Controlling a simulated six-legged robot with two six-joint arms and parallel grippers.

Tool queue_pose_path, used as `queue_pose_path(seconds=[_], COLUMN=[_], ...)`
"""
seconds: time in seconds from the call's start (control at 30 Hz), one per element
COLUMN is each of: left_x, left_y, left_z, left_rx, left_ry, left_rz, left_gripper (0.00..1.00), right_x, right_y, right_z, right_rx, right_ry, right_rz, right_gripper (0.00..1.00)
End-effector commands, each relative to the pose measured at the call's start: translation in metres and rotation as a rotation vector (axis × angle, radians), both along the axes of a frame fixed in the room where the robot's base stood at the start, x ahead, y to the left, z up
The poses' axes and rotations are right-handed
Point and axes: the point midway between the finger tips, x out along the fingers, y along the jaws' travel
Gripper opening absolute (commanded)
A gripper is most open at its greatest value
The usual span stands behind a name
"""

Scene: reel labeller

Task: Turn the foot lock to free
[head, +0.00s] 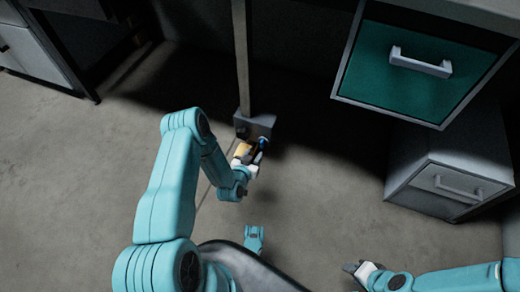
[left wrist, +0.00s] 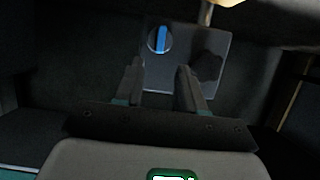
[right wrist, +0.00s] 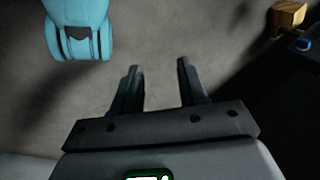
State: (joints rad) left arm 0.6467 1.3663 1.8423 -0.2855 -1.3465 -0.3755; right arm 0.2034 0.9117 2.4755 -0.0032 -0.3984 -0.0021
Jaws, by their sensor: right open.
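The foot lock is a round dial with a blue bar handle (left wrist: 161,39) on a grey plate (left wrist: 215,48) in the left wrist view. The bar stands nearly upright in that picture. My left gripper (left wrist: 159,76) is open, its two fingers just short of the dial and apart from it, with nothing between them. In the head view the left gripper (head: 254,155) is at the grey foot block (head: 256,126) and partly hides the blue handle (head: 262,143). The handle also shows at the right edge of the right wrist view (right wrist: 303,44). My right gripper (right wrist: 158,68) is open and empty.
A post (head: 241,60) rises from the foot block. A teal drawer (head: 415,68) and a grey cabinet (head: 450,180) stand at the right. The floor (head: 320,190) between is clear.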

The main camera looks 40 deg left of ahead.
Motion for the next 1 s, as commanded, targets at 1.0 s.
queue_pose_path(seconds=[1.0], left_x=[0.066], left_y=[0.015], left_z=[-0.028], left_rx=[-0.002], left_ry=[0.001], left_rz=[-0.001], left_gripper=[0.00], right_x=[0.027], right_y=[-0.005], right_z=[-0.035], right_rx=[-0.018], right_ry=[-0.092], right_rz=[-0.012], right_gripper=[0.43])
